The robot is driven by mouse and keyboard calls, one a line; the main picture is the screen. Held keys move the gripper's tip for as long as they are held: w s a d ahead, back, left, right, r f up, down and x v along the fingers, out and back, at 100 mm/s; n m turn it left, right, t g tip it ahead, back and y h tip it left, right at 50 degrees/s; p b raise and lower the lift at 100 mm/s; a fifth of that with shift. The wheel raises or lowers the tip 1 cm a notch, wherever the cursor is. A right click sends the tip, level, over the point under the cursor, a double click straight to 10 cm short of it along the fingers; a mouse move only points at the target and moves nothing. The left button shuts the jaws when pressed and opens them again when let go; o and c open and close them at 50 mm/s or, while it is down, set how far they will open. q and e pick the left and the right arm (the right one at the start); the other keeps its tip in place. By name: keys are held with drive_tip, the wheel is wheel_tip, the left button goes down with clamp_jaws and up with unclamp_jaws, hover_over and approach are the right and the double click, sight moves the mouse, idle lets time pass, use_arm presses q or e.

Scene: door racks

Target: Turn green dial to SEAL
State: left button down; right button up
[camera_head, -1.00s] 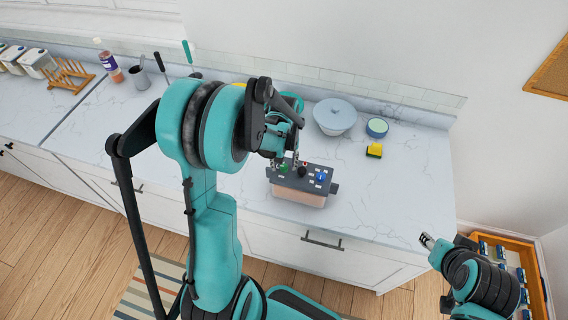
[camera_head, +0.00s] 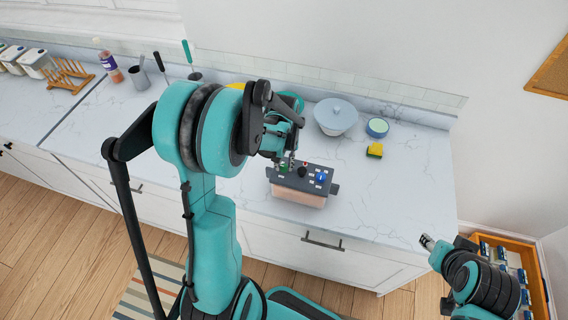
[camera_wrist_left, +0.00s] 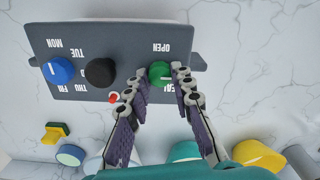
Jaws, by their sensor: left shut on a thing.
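The grey control box (camera_head: 316,189) sits on the counter near its front edge, with a pinkish lower part. Its green dial (camera_wrist_left: 160,73) is on the face between the words OPEN and SEAL, the latter partly hidden by a finger. My left gripper (camera_wrist_left: 160,76) reaches down from above and is shut on the green dial, one finger on each side. The dial's pointer is not clear. The black dial (camera_wrist_left: 100,72) and blue dial (camera_wrist_left: 57,70) stand beside it. My right gripper (camera_head: 427,241) is off the counter's right end, empty; its jaw opening is too small to judge.
A red-tipped switch (camera_wrist_left: 113,97) is close to the left fingers. The counter right of the box is clear.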

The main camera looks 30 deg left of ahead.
sight(284, 166)
use_arm(q)
drive_tip(key=c, duration=1.3)
unclamp_jaws()
drive_tip(key=shift+r, duration=0.1)
wheel_tip(284, 166, up, 12)
drive_tip(key=shift+d, duration=0.1)
drive_tip(key=s+d+f+m+t+b, duration=0.2)
drive_tip(key=s+d+f+t+b, duration=0.1)
drive_tip(key=s+d+f+b, duration=0.2)
drive_tip(key=s+d+f+m+t+b, duration=0.3)
drive_tip(key=s+d+f+t+b, duration=0.1)
drive_tip(key=f+b, duration=0.6)
drive_tip(key=s+d+b, duration=0.1)
drive_tip(key=s+b, duration=0.1)
drive_tip(key=b, duration=0.1)
drive_tip(key=shift+s, duration=0.25)
